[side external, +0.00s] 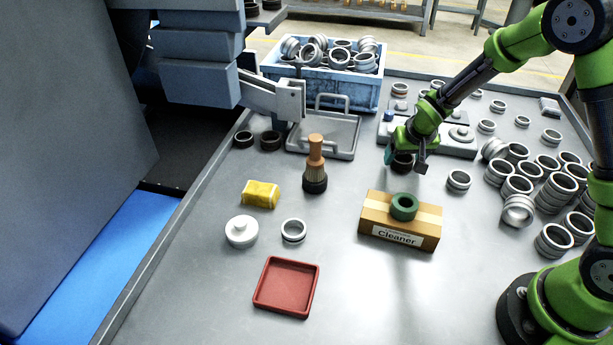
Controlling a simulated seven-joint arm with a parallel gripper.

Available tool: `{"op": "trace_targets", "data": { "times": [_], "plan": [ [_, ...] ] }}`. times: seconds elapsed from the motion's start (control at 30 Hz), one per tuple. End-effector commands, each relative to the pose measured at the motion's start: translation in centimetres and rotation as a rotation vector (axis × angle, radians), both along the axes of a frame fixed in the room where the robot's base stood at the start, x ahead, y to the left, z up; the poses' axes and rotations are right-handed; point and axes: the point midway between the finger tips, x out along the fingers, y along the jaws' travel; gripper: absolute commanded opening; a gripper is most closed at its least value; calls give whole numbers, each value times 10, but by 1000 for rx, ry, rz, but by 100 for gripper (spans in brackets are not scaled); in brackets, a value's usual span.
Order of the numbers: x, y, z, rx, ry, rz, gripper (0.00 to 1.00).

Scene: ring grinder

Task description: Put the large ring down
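My gripper (405,163) is at the centre right of the side external view, pointing down. A dark ring (402,164) sits between its fingers, and the gripper looks shut on it. The ring's upper part is partly hidden by the gripper. Its height above the table is hard to tell. Below it in the picture, a green ring (404,206) lies on a cardboard Cleaner box (400,236).
Many metal rings (518,188) crowd the right side. A grey fixture (455,140) stands just behind my gripper. A blue crate of rings (325,85), a grey tray (325,140), a brush (315,165) and a red tray (286,287) stand left. The front centre table is clear.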

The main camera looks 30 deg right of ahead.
Motion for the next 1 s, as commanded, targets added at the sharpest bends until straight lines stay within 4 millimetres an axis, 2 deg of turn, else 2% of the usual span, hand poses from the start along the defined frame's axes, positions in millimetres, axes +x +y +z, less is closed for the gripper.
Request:
{"op": "trace_targets", "data": {
  "times": [0.3, 0.43, 0.57, 0.8, 1.0],
  "plan": [
    [0, 0, 1, 0, 0, 0, 85],
    [-1, 1, 8, 1, -1, -1, 85],
    [-8, 5, 28, 1, -5, -1, 85],
    [-25, 15, 76, 1, -6, 2, 85],
    [-36, 20, 104, 1, -3, 1, 85]
  ]
}}
